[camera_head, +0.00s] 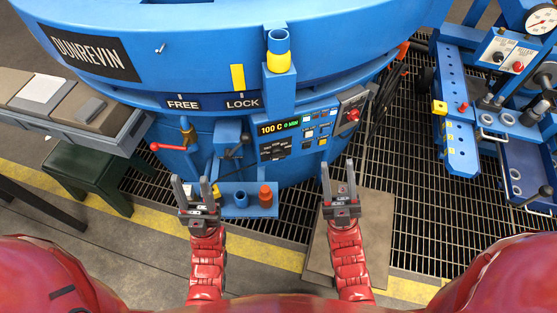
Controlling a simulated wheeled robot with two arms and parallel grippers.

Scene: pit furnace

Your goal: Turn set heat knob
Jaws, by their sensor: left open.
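The blue furnace's control panel (300,134) is in the middle of the head view. Its lit display (278,128) reads 100 C and 0 MIN. Small light and dark controls sit on the panel, but I cannot tell which is the set heat knob. My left gripper (191,182) is open and empty, below and left of the panel, beside a small blue shelf. My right gripper (338,165) is open and empty, below and right of the panel. Neither gripper touches the panel.
The blue shelf (236,212) holds a blue cup (240,198) and a red bottle-like item (265,195). A red-handled lever (168,147) sticks out at left. A grey box with a red button (353,115) is right of the panel. Grating (412,190) lies open at right.

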